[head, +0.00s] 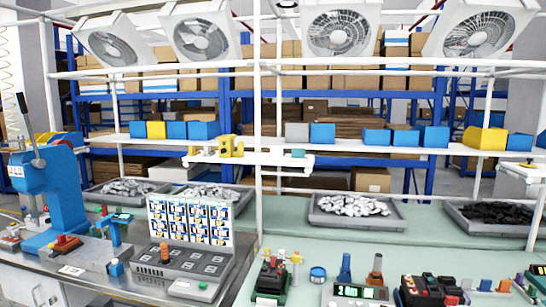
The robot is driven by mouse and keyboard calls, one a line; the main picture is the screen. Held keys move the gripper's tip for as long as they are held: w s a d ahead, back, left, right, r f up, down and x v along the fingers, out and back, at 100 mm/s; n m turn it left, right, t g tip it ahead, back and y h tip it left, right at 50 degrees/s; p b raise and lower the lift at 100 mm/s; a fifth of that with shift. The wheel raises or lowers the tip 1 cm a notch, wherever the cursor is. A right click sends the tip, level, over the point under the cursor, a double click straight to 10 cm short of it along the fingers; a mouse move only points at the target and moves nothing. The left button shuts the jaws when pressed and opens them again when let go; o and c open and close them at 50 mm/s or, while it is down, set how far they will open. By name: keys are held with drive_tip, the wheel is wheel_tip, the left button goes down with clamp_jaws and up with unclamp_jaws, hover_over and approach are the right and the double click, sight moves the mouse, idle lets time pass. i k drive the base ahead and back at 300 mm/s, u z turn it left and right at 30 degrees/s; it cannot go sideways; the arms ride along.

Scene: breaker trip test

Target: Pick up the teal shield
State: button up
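No part that I can surely name as the teal shield stands out. A small teal block (298,153) lies near the right end of the white hanging shelf (255,159), above the back of the bench. It is too small to tell whether it is the shield. My gripper is not in view.
A blue hand press (54,200) stands at left beside a panel of picture cards (190,221) and a grey box with an orange knob (180,266). Several small devices, including a black and red one (430,290), line the front right. Grey parts trays (355,211) sit behind; the green mat between is clear.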

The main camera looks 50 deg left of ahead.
sight(296, 152)
drive_tip(key=u, duration=1.45)
